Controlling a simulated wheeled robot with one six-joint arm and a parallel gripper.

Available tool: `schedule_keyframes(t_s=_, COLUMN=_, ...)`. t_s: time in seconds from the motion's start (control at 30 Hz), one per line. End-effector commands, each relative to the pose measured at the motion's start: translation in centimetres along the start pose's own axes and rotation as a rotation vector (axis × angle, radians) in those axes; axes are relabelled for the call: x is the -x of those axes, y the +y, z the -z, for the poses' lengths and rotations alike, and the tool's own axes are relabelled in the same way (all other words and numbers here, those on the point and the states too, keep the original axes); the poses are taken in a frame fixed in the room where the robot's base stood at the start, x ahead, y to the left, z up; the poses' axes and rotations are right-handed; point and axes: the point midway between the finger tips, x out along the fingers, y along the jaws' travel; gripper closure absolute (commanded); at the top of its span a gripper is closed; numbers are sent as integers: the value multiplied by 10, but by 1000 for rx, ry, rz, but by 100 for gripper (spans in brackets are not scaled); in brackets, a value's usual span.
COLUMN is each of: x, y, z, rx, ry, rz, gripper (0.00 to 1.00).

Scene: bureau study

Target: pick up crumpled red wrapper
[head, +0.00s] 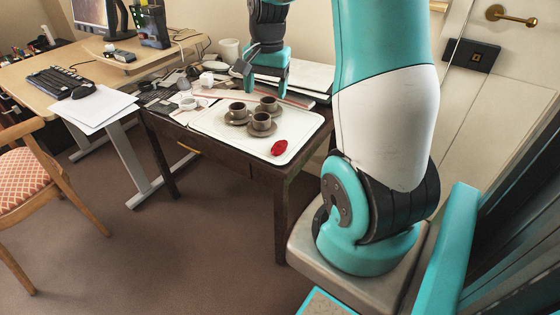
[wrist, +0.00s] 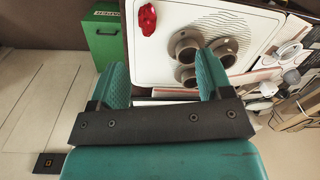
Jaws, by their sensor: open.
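The crumpled red wrapper (head: 279,147) lies on the white tray (head: 212,125) near its front right corner, beside the brown cups. In the wrist view the red wrapper (wrist: 148,19) is at the top, near the tray's edge. My gripper (head: 266,88) is above the back part of the tray, apart from the wrapper. In the wrist view my gripper (wrist: 160,75) has its two teal fingers spread with nothing between them.
Three brown cups (head: 262,122) on saucers stand on the tray behind and left of the wrapper. The dark table (head: 228,152) has clutter on its left and back. A green box (wrist: 104,38) shows in the wrist view.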

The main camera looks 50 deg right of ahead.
Motion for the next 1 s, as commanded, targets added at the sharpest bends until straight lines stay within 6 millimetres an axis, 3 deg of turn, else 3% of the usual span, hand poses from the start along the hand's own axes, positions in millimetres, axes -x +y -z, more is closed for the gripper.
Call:
schedule_keyframes(t_s=0.03, x=-16, y=15, z=19, rx=-90, ry=5, rz=-15, gripper=28)
schedule_keyframes(t_s=0.1, x=-24, y=27, z=34, rx=-171, ry=11, rz=-29, gripper=28)
schedule_keyframes(t_s=0.2, x=-36, y=35, z=43, rx=-218, ry=14, rz=-37, gripper=28)
schedule_keyframes(t_s=0.6, x=-122, y=39, z=43, rx=-217, ry=12, rz=-39, gripper=28)
schedule_keyframes(t_s=1.0, x=-163, y=37, z=41, rx=-215, ry=13, rz=-38, gripper=28)
